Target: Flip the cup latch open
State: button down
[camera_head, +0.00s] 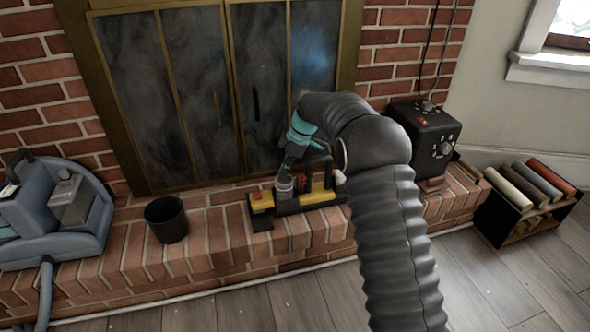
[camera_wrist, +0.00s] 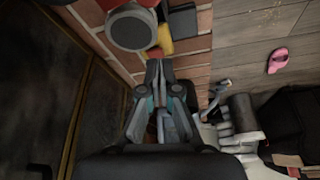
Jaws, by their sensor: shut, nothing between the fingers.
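A device with a yellow and black base (camera_head: 318,195) stands on the brick hearth, with a black frame and red parts on it. A grey round cup-like part (camera_head: 284,188) stands at its left-middle; it shows as a grey disc (camera_wrist: 131,29) at the top of the wrist view. I cannot tell which part is the latch or whether it is open. My gripper (camera_wrist: 159,66) is shut and empty, its tips just below the disc in the wrist view. In the head view my gripper (camera_head: 291,163) is just above the cup; contact is unclear.
A black bin (camera_head: 166,219) and a blue-grey machine (camera_head: 55,212) stand left. A black control box (camera_head: 424,140) and a rack of rolls (camera_head: 527,205) are right. Glass fireplace doors (camera_head: 200,85) stand close behind. In the wrist view, a pale hand-like object (camera_wrist: 238,143) lies right of my gripper.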

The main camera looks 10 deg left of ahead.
jog(key=w+p+v, duration=0.1)
jog(key=v, duration=0.8)
jog(key=shift+w+r, duration=0.3)
jog(key=shift+r, duration=0.1)
jog(key=shift+m, duration=0.3)
jog(key=s+d+f+m+h, duration=0.2)
jog(key=s+d+f+m, duration=0.2)
jog(key=s+d+m, duration=0.45)
jog(key=s+d+r+m+t+p, duration=0.2)
jog(key=s+d+r, duration=0.3)
jog(key=s, duration=0.7)
jog(key=s+d+r+m+t+h+p, duration=0.1)
jog(key=s+d+r+m, duration=0.4)
jog(key=s, duration=0.7)
jog(key=s+d+r+m+t+h+p, duration=0.1)
jog(key=s+d+r+m+t+p, duration=0.1)
jog(key=s+d+r, duration=0.3)
jog(key=shift+s+d+r+m+t+p, duration=0.25)
jog(key=shift+s+r+m+t, duration=0.45)
jog(key=shift+s+r, duration=1.85)
